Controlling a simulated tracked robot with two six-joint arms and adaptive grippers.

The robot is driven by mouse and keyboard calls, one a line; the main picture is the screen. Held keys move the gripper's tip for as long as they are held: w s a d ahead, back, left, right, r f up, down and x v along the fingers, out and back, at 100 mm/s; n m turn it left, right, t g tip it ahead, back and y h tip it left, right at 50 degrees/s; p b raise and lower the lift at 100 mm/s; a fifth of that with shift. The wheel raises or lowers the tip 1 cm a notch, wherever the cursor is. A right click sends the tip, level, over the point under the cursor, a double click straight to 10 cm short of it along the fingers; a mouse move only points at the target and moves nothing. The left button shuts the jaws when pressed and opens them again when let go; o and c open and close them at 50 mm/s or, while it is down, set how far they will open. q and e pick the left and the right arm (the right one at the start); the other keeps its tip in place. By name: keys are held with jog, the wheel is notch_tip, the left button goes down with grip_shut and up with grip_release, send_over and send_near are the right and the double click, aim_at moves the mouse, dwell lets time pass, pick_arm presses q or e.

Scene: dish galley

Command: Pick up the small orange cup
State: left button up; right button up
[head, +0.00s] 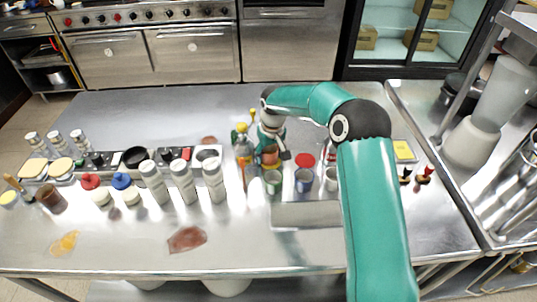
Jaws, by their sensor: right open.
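A small orange cup (268,156) appears just below my right gripper (271,161), right of the middle of the steel counter. The teal gripper points down over it with its fingers apart, and they partly hide the cup. I cannot tell whether the fingers touch it. My left gripper is not in view.
A green cup (273,182), a blue-grey cup (303,181) and a white cup (331,180) stand just in front. Colourful items (242,143) crowd close left of the gripper. White bottles (184,182) stand further left. The counter's back is clear.

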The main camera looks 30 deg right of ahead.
jog(key=c, duration=1)
jog(key=shift+o, duration=0.2)
jog(key=shift+w+r, duration=0.1)
jog(key=shift+r, duration=0.15)
